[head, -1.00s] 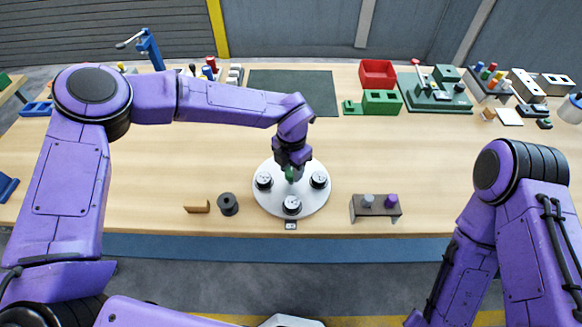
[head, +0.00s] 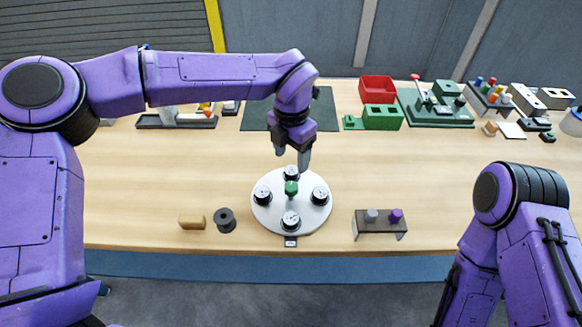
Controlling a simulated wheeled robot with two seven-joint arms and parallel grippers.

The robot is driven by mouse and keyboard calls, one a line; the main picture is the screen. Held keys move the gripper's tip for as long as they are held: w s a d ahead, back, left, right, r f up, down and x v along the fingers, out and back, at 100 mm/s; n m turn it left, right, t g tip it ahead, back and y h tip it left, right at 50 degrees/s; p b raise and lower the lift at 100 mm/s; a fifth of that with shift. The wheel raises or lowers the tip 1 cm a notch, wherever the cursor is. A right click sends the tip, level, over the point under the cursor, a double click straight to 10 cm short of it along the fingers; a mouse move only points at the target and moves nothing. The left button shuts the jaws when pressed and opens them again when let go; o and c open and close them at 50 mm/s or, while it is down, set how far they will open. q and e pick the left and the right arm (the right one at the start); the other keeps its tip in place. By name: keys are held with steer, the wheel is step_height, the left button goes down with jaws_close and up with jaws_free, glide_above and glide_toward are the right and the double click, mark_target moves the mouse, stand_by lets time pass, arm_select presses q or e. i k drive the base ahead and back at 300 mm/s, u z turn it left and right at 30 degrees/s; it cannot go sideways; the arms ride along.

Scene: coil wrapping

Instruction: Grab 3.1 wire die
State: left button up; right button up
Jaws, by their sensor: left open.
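A round white plate (head: 272,218) near the table's front edge carries several wire dies around a green knob (head: 291,188). One die (head: 262,195) is at the left, one (head: 320,195) at the right, one (head: 290,220) at the front and one (head: 291,173) at the back. Their markings are too small to read, so I cannot tell which is 3.1. My left gripper (head: 292,160) is open and empty, pointing down above the plate's back, close to the back die. My right gripper is not in view; only its arm shows at the right.
A wooden block (head: 192,222) and a dark spool (head: 225,220) stand left of the plate. Red (head: 377,89) and green (head: 382,117) bins stand farther back. The table between is mostly clear.

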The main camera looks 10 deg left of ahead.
mark_target(290, 219)
steer(key=k, duration=1)
